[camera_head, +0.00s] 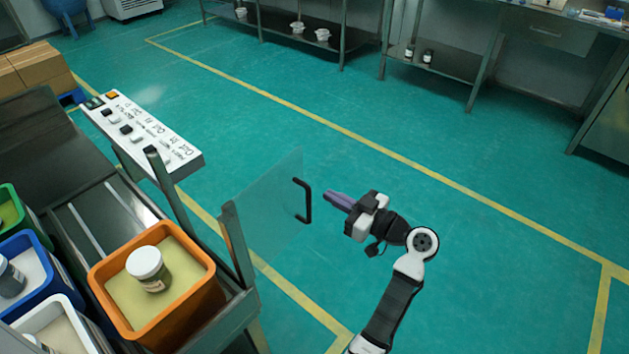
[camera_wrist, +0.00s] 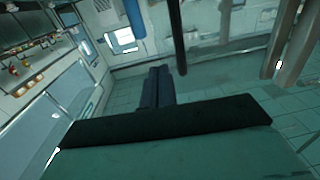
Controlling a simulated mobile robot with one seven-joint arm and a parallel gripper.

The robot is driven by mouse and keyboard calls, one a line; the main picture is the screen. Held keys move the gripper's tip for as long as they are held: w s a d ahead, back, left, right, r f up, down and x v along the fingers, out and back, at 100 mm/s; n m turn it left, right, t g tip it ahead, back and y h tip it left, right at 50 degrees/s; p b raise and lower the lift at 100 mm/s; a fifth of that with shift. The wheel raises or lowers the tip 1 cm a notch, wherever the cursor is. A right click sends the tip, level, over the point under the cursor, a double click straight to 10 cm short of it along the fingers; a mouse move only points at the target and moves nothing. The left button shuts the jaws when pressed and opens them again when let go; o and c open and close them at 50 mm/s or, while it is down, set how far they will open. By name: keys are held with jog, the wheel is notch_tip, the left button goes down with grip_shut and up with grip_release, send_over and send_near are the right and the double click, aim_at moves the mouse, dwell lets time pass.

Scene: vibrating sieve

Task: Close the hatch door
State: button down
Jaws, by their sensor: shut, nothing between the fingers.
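The hatch door (camera_head: 265,205) is a clear panel hinged on a metal post beside the machine. In the head view it stands open, swung out to the right of the machine. Its black D-shaped handle (camera_head: 307,201) is on the panel's free end. My gripper (camera_head: 328,196) is shut and empty, with its purple fingers pointing left toward the handle. In the picture the fingertips are just right of the handle; I cannot tell whether they touch it. The wrist view shows the shut dark fingers (camera_wrist: 158,88) and a dark upright bar beyond them, probably the handle.
An orange bin (camera_head: 207,290) with a white-lidded jar (camera_head: 148,268) stands on the machine, with green, blue and white bins to its left. A white control panel (camera_head: 145,130) stands behind the door. The green floor right of my arm is clear. Metal shelves line the back.

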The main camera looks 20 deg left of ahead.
jog(key=p+x, duration=0.2)
jog(key=x, duration=0.4)
jog(key=shift+w+a+f, duration=0.1)
jog(key=shift+a, duration=0.05)
jog(key=w+a+n+g+b, duration=0.1)
jog(key=a+n+g+b, duration=0.55)
jog(key=a+b, duration=0.75)
jog(key=s+a+n+g+h+b, duration=0.1)
jog(key=s+a+g+b, duration=0.4)
jog(key=a, duration=0.8)
jog(key=shift+s+g+b, duration=0.3)
jog(key=shift+s+g, duration=0.15)
jog(key=shift+s, duration=1.4)
jog(key=shift+n, duration=0.25)
